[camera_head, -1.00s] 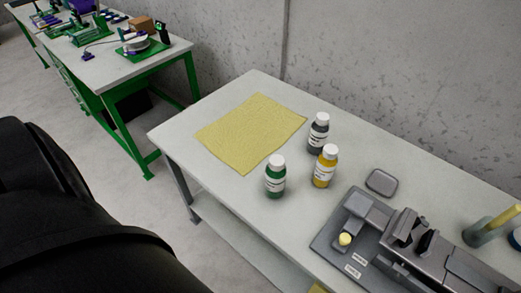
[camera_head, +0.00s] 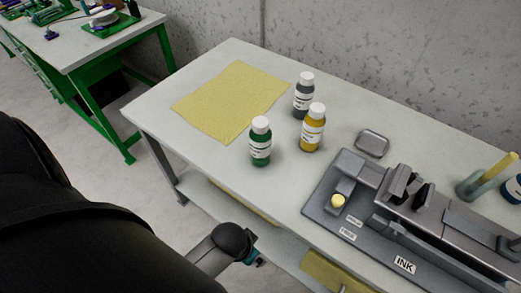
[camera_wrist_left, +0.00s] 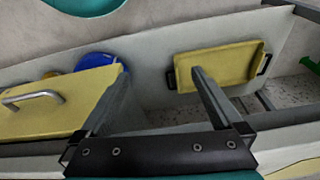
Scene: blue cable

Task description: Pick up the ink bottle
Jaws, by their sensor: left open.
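Three white-capped bottles stand upright on the table: a green one (camera_head: 260,148), a yellow one (camera_head: 312,132) and a dark grey one (camera_head: 303,100). Their labels are too small to read, so I cannot tell which is the ink bottle. Part of my left gripper (camera_head: 252,257) shows low in the head view, beside the table's front edge and well apart from the bottles. In the left wrist view my left gripper (camera_wrist_left: 160,75) is open, with nothing between its fingers. My right gripper is out of view.
A yellow cloth or mat (camera_head: 225,105) lies left of the bottles. A grey device labelled INK (camera_head: 345,215) and a small grey tin (camera_head: 372,144) are to the right. A yellow tray (camera_wrist_left: 220,65) shows in the left wrist view. A green-framed bench (camera_head: 75,50) stands behind left.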

